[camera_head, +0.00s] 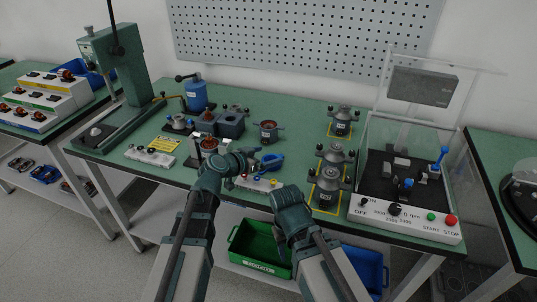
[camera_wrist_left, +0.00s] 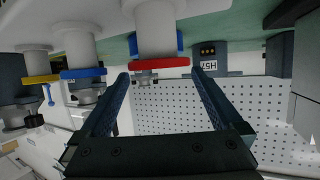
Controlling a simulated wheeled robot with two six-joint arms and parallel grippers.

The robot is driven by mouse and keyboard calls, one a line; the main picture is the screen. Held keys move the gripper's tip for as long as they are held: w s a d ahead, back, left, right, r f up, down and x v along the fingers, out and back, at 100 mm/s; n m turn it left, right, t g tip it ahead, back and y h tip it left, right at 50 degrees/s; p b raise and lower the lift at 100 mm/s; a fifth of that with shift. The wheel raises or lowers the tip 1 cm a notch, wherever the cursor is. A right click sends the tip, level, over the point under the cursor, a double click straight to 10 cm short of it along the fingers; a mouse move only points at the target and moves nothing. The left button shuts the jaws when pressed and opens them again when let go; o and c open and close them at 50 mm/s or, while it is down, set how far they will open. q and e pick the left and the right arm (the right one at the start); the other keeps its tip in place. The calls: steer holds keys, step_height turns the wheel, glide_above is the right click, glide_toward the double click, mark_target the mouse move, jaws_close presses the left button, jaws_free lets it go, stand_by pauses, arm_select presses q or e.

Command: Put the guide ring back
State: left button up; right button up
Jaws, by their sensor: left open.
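My left gripper (camera_head: 245,158) is over the middle of the green bench in the head view. In the left wrist view its two dark fingers (camera_wrist_left: 160,95) are spread open, one on each side of a red ring (camera_wrist_left: 160,64) on a pale post. No contact with the ring can be made out. A blue ring (camera_wrist_left: 83,73) and a yellow ring (camera_wrist_left: 42,78) sit on posts beside it. Which one is the guide ring I cannot tell. My right gripper (camera_head: 288,197) is at the bench's front edge; its fingers do not show clearly.
A test box (camera_head: 410,225) with a raised clear lid stands at the right. Motor-like units stand on yellow-marked spots (camera_head: 327,190). A green bin (camera_head: 260,253) is below the bench.

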arm_select(q)
steer(key=p+v, duration=0.3)
steer(key=v, duration=0.7)
steer(key=shift+s+a, duration=0.2)
steer(key=shift+s, duration=0.05)
